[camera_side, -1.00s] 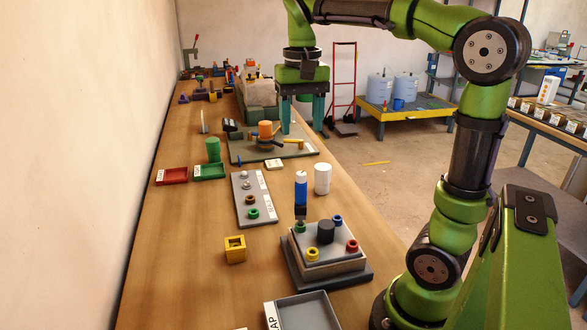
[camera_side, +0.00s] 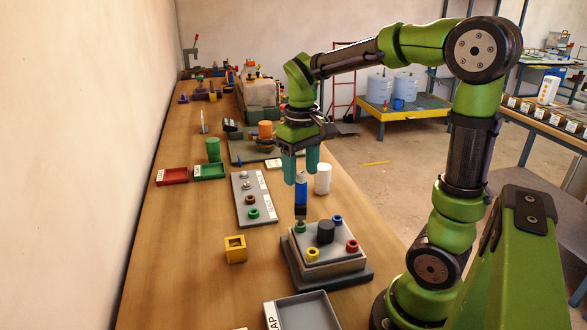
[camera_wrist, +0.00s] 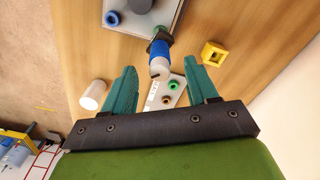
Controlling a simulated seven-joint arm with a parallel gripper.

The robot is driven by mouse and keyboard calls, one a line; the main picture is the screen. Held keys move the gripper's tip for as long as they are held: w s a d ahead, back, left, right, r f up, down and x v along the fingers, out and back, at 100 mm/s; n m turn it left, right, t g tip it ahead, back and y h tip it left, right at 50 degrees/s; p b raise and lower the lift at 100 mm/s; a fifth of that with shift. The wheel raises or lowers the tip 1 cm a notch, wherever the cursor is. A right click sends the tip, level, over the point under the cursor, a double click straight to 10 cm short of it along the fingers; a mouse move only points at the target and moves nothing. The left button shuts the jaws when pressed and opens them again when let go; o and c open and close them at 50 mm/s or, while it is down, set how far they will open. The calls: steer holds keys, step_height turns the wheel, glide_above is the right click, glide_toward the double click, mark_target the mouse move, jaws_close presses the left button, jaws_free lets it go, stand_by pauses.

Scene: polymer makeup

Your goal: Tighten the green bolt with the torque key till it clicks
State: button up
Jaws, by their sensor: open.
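The torque key (camera_side: 301,192), with a blue handle, pale top and dark lower end, stands upright on the green bolt (camera_side: 300,228) at the near block's back left corner. The key also shows in the wrist view (camera_wrist: 161,50), its pale end toward me. My gripper (camera_side: 300,172) points down over the key, and its two teal fingers are open. In the wrist view, the gripper (camera_wrist: 160,66) has one finger on each side of the key's upper end, with gaps visible.
The grey block (camera_side: 334,265) also carries blue (camera_side: 337,220), red (camera_side: 352,246) and yellow (camera_side: 312,254) bolts and a dark central knob (camera_side: 326,231). A white cylinder (camera_side: 322,179) stands close right of the key. A grey plate with rings (camera_side: 246,188) lies left.

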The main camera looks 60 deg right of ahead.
mark_target(301, 205)
step_height(301, 205, down, 6)
steer(key=shift+f, duration=0.1)
stand_by(0.4)
